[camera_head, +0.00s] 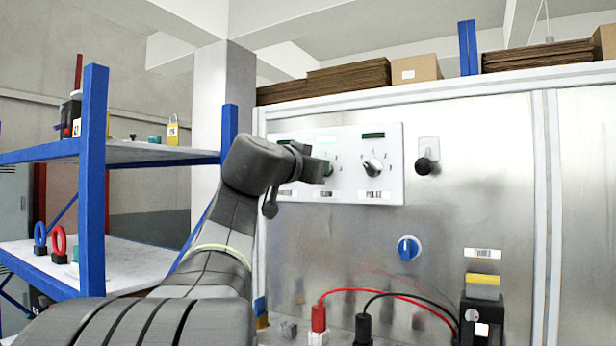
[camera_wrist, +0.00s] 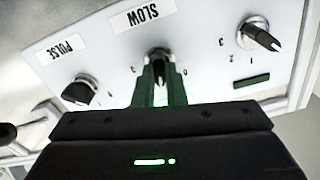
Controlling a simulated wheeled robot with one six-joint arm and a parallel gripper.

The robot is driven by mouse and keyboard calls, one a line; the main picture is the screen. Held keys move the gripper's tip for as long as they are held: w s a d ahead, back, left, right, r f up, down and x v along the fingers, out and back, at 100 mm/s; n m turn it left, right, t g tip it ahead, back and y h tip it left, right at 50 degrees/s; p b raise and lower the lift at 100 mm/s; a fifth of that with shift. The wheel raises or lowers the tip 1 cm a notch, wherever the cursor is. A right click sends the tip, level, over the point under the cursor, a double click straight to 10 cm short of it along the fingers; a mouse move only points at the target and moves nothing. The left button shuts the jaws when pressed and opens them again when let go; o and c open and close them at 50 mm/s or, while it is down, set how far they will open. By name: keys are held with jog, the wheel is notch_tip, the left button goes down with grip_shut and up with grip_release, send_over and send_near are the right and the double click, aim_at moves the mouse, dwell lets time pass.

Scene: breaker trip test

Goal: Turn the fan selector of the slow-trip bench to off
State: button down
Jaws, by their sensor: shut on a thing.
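The white selector panel (camera_head: 386,191) is on the metal bench front, and it fills much of the wrist view (camera_wrist: 110,45). The selector knob marked SLOW (camera_wrist: 158,54) is in the middle of its row. My gripper (camera_wrist: 158,72) is shut on this knob, with a finger on each side. In the head view my gripper (camera_head: 326,169) is at the panel and hides most of the knob. The fingers cover much of the dial, so I cannot read the knob's setting. The PULSE knob (camera_wrist: 80,92) and another knob (camera_wrist: 260,35) stand on either side, apart from my gripper.
A black knob (camera_head: 427,163) sticks out right of the panel, and a blue knob (camera_head: 408,248) is below. Red (camera_head: 319,318) and black (camera_head: 363,328) plugs with cables stand at the bottom. A blue-framed shelf (camera_head: 93,180) is at the left.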

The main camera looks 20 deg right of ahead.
jog(key=n, duration=1.1)
jog(key=shift+w+f, duration=0.1)
jog(key=shift+f, duration=0.05)
jog(key=shift+n, duration=0.5)
jog(key=c, duration=1.5)
grip_release()
jog(key=shift+a, duration=0.15)
jog(key=b+v, duration=0.4)
jog(key=v, duration=0.9)
jog(key=shift+s+a, duration=0.2)
jog(key=shift+s, duration=0.05)
